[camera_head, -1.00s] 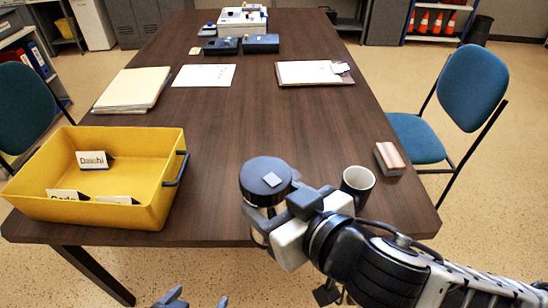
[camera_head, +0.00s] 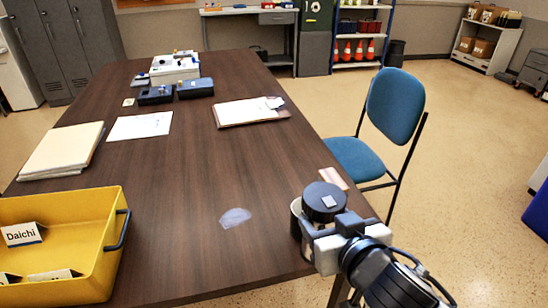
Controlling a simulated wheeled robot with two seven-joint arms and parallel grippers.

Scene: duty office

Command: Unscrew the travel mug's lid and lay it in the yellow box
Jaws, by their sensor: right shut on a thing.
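The travel mug shows mostly as its dark round lid (camera_head: 324,197), with a small pale square on top. The lid is on the mug. My right gripper (camera_head: 320,235) is shut on the travel mug just below the lid, near the table's right front edge. The yellow box (camera_head: 112,262) stands at the table's left front, partly cut off by the frame. It holds several white name cards, one reading "Daichi" (camera_head: 22,234). My left gripper is out of view.
Papers, a clipboard (camera_head: 250,112) and devices lie farther back. A blue chair (camera_head: 395,105) stands right.

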